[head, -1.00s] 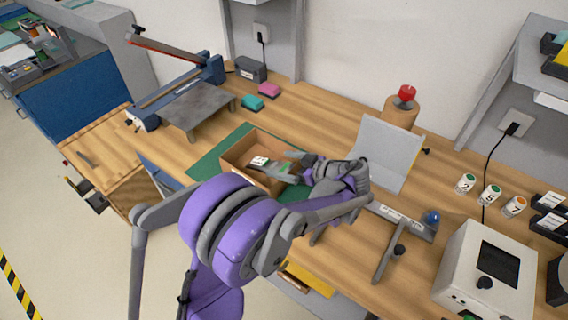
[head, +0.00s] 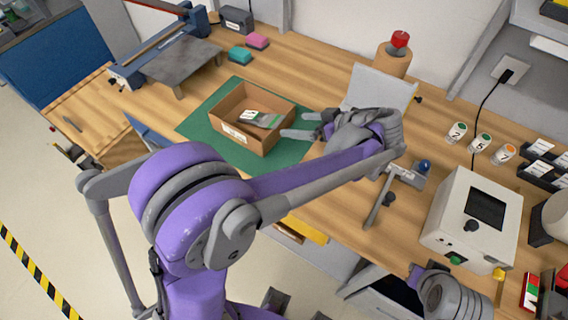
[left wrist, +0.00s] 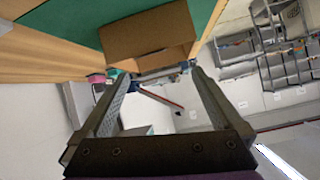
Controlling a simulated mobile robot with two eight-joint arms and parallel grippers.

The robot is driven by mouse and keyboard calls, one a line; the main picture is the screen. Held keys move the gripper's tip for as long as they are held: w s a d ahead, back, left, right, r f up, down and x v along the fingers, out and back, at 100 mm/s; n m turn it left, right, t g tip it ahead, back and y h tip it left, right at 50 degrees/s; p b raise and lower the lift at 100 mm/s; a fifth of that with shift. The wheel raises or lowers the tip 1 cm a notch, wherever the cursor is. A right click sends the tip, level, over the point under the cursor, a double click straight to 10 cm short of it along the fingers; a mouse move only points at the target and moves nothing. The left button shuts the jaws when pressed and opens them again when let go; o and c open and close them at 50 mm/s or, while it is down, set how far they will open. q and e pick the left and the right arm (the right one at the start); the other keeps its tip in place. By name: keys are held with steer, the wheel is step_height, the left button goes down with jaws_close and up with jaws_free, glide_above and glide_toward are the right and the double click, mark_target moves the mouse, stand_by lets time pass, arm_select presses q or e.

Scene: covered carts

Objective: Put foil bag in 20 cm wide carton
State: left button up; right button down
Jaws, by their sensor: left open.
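The foil bag (head: 262,119), silver-grey with a white label and green and red marks, lies inside the open brown carton (head: 236,138). The carton stands on a green mat on the bench. My left gripper (head: 303,125) is open and empty, just right of the carton and apart from the bag. In the left wrist view the carton (left wrist: 150,36) shows beyond the spread fingers of my left gripper (left wrist: 161,76); the bag is not visible there.
The green mat (head: 205,124) has bare room left of the carton. A grey metal stand (head: 182,62) and teal and pink blocks are behind it. A tilted light panel (head: 380,92) and a grey fixture (head: 385,195) stand right of my left gripper. A white device (head: 470,222) is farther right.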

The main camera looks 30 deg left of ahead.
arm_select(q)
steer(key=s+f+m+h, duration=0.2)
steer(key=s+m, duration=0.1)
steer(key=s, duration=0.1)
steer(key=s+f+m+t+h, duration=0.1)
steer(key=s+m+h, duration=0.2)
steer(key=s, duration=0.2)
steer(key=s+a+f+m+h, duration=0.1)
steer(key=s+f+m+h, duration=0.1)
steer(key=s+m+h, duration=0.1)
steer(key=shift+s+f+m+t, duration=0.2)
steer(key=shift+s+m, duration=0.1)
steer(key=shift+s, duration=0.15)
steer(key=shift+s+f+m+t, duration=0.1)
steer(key=shift+s+m+t, duration=0.15)
steer(key=shift+s, duration=0.2)
steer(key=s+d+f+m+t+h, duration=0.2)
steer(key=s+d+m+h, duration=0.1)
steer(key=s+m, duration=0.1)
steer(key=shift+s+d+f+h, duration=0.2)
steer(key=shift+s+d+h, duration=0.1)
steer(key=shift+h, duration=0.1)
steer(key=shift+a+m, duration=0.1)
steer(key=shift+m, duration=0.15)
